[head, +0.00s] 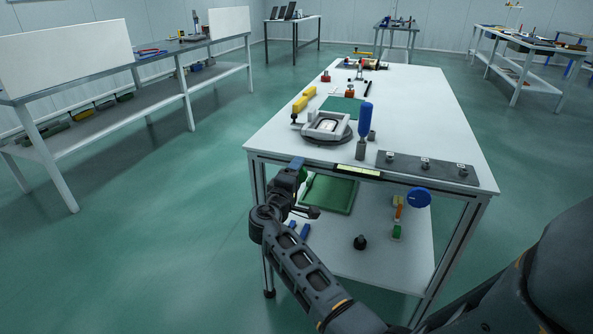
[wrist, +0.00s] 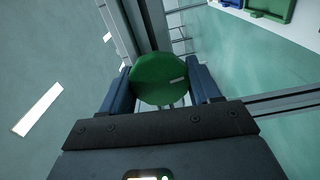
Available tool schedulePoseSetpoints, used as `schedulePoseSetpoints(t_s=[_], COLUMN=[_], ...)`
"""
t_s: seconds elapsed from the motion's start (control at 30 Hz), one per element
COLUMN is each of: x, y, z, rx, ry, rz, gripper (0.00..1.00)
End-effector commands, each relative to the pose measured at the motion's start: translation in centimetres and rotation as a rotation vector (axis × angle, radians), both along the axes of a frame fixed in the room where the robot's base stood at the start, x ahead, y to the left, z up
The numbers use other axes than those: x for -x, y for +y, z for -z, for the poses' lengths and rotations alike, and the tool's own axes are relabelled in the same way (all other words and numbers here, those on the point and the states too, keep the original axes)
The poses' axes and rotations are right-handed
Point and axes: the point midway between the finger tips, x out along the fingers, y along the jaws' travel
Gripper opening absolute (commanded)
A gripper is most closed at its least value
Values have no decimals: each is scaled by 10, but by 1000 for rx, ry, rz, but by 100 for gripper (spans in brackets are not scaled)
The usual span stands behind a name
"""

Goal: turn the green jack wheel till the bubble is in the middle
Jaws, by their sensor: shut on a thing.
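The green jack wheel (wrist: 160,78) sits between the two fingers of my gripper (wrist: 161,84) in the wrist view, with a small pale mark on its face. My gripper is shut on it. In the head view my gripper (head: 298,171) is at the near left corner of the table, and only a bit of green shows there; the rest of the wheel is hidden. A yellow-green level vial (head: 358,171) lies along the table's front edge. It is too small to tell where its bubble is.
A blue wheel (head: 418,197) is at the right front of the table (head: 421,108). A grey panel (head: 427,168), a blue-handled tool (head: 365,122) and a round grey fixture (head: 328,127) are on top. A green tray (head: 330,194) sits on the lower shelf. The floor at left is clear.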

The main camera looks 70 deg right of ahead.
Motion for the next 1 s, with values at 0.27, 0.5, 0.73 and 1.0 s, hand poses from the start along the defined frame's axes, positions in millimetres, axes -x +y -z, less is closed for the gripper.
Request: schedulePoseSetpoints(t_s=[0.27, 0.5, 0.73, 1.0], x=[-3, -3, -3, -3], y=[1, 2, 2, 2], z=[-3, -1, 0, 1], rx=[20, 38, 53, 65], ry=[259, 486, 670, 817], rz=[-8, -10, -11, -11], gripper=[32, 32, 32, 32])
